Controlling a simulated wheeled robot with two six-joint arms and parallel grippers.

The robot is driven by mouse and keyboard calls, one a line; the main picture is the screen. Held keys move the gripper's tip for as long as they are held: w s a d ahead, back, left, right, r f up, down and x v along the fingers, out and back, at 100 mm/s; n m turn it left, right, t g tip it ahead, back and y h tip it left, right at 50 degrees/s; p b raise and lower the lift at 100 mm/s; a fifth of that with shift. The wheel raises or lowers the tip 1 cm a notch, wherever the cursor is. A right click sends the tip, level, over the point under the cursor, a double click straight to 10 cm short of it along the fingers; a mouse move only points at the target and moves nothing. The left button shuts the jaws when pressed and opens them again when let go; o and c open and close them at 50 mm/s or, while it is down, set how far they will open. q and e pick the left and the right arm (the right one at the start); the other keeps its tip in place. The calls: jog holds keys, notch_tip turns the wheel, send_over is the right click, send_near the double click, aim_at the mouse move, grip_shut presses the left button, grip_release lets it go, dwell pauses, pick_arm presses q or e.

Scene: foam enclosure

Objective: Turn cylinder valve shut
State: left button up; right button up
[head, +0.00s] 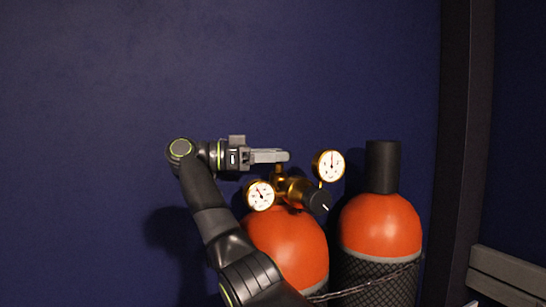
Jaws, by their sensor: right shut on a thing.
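The orange cylinder (288,243) in the middle carries a brass valve and regulator body (292,187) on its top. A black knob (319,202) with a white mark faces me on the regulator. My right gripper (284,156) comes in level from the left, with its fingers at the top of the brass stem. It is shut on the cylinder valve, whose handle is mostly hidden by the fingers. My left gripper is not in view.
Two round white gauges, one left (260,195) and one upper right (329,165), flank the valve closely. A second orange cylinder (381,225) with a black cap (382,167) stands at right. A chain (368,284) crosses the cylinders. The blue wall is bare at left.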

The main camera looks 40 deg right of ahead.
jog(key=o, duration=1)
jog(key=shift+c, duration=0.2)
jog(key=shift+r, duration=0.15)
notch_tip(320, 180, up, 10)
jog(key=shift+f, duration=0.1)
jog(key=shift+w, duration=0.1)
